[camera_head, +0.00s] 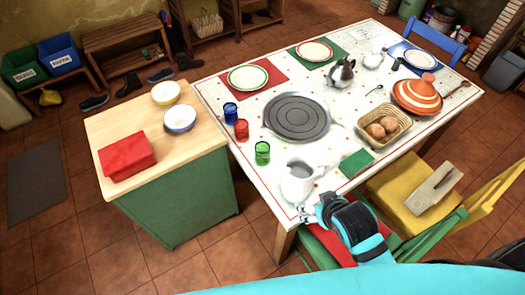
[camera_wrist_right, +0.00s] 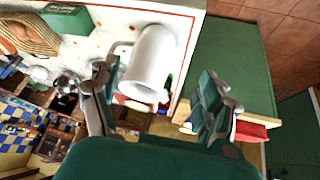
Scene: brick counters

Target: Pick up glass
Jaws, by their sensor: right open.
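Three glasses stand upright on the white table (camera_head: 345,118): a blue glass (camera_head: 230,111), a red glass (camera_head: 241,130) and a green glass (camera_head: 262,153). A white pitcher (camera_head: 297,183) stands near the front edge, between my right gripper (camera_head: 309,212) and the green glass. My right gripper is open and empty at that edge. In the right wrist view the pitcher (camera_wrist_right: 150,62) shows large beyond the open fingers (camera_wrist_right: 158,80). Small coloured bits past its rim are too hidden to name surely. My left gripper is not in view.
A green counter with a wooden top (camera_head: 140,125) stands left, holding a red box (camera_head: 127,156) and two bowls. A dark round plate (camera_head: 297,117) and a bread basket (camera_head: 383,128) lie beyond the pitcher. A yellow chair (camera_head: 400,190) is at right.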

